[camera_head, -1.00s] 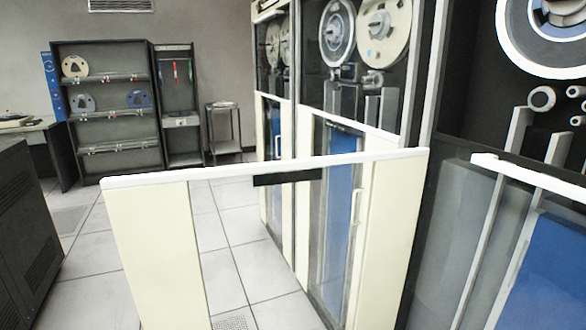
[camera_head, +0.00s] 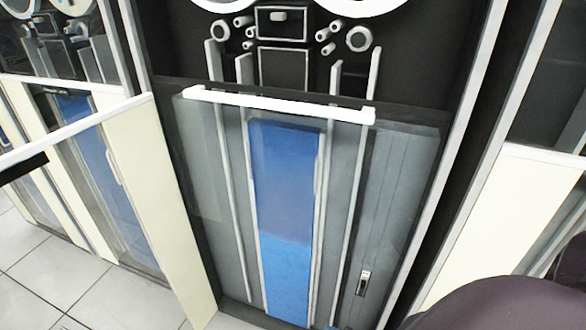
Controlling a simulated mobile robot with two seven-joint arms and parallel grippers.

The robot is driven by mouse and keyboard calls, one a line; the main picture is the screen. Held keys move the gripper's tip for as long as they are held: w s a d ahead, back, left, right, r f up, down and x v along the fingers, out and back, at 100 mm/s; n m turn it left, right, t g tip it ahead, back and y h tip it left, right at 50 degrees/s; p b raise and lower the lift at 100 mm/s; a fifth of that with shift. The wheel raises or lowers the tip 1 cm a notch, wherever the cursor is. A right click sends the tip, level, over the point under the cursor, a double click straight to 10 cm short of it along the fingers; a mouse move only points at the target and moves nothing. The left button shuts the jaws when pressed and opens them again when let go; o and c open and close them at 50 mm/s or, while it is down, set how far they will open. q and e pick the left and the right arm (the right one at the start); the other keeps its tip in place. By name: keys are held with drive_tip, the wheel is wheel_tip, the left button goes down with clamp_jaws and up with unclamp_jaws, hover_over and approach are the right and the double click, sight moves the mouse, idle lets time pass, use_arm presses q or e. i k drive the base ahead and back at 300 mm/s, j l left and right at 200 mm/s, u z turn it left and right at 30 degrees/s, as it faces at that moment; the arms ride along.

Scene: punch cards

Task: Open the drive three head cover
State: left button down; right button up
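A tape drive fills the middle of the head view. Its lower half has a clear cover (camera_head: 210,150) with a white horizontal bar (camera_head: 280,104) along its top edge. Behind the clear cover are grey columns and a blue panel (camera_head: 285,215). Above the bar, the head area (camera_head: 284,40) with rollers and a small block shows. Whether clear glass lies in front of the head area, I cannot tell. No number shows on this drive. Neither of my grippers is in view.
A cream door (camera_head: 165,200) with a white top edge stands swung out at the left of the drive. Another drive with a blue panel (camera_head: 110,190) is beyond it. Tiled floor (camera_head: 60,275) shows lower left. A dark rounded shape fills the lower right corner.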

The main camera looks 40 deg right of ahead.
sight(272, 23)
drive_tip(key=z, duration=1.1)
